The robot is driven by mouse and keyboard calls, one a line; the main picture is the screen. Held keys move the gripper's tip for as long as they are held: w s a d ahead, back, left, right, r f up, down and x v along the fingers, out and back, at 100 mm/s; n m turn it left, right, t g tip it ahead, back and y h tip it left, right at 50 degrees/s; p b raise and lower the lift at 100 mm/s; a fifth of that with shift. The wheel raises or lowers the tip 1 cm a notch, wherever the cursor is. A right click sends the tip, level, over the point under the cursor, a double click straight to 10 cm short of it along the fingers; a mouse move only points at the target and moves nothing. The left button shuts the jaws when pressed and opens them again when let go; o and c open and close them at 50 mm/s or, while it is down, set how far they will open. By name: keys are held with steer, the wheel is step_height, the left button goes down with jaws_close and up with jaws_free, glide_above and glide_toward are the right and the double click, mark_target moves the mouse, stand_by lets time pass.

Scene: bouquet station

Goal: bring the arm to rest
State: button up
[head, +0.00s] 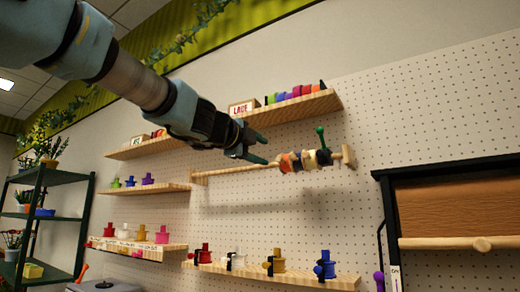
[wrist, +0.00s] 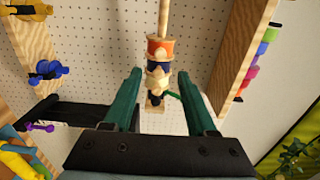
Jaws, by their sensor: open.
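My arm reaches in from the upper left of the head view. My gripper (head: 262,147) is open and empty, in front of the pegboard wall. In the wrist view its two green fingers (wrist: 157,92) stand apart. Between and beyond them shows a wooden rod (head: 240,171) with several spools (head: 304,160) in orange, dark blue and cream. The spools look apart from the fingers, though the exact gap is hard to tell. A green-knobbed piece (head: 321,138) stands up at the rod's right end.
A shelf with coloured rolls (head: 292,94) is above the rod. A lower shelf (head: 330,280) holds several coloured dispensers. A brown paper roll holder (head: 455,205) is at right, a dark plant rack (head: 40,215) at left. Bare pegboard (head: 420,110) lies upper right.

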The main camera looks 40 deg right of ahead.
stand_by(0.5)
steer(key=w+a+f+n+t+y, duration=0.25)
steer(key=w+a+f+n, duration=0.2)
steer(key=w+f, duration=0.45)
steer(key=w+a+f+n+t+y, duration=0.2)
steer(key=w+a+f+n+y, duration=0.3)
steer(key=w+a+f+n, duration=0.45)
steer(key=w+a+f+n+t+y, duration=0.1)
steer(key=w+a+f+n+y, duration=0.4)
steer(key=a+f, duration=0.8)
steer(key=s+a+f+n+g+y, duration=0.2)
steer(key=a+f+n, duration=0.2)
steer(key=a+f, duration=0.4)
steer(key=s+a+f+n+g+y, duration=0.2)
steer(key=s+a+f+n, duration=0.1)
steer(key=a+f, duration=0.55)
steer(key=s+a+f+n+g, duration=0.2)
steer(key=s+a+f+n, duration=0.1)
steer(key=s, duration=0.3)
steer(key=s+a+f+n+g, duration=0.2)
steer(key=s+a+f+n, duration=0.1)
steer(key=s+a+f, duration=0.2)
steer(key=shift+s+a+y, duration=0.3)
steer(key=shift+s+y, duration=0.05)
steer(key=shift+s, duration=0.2)
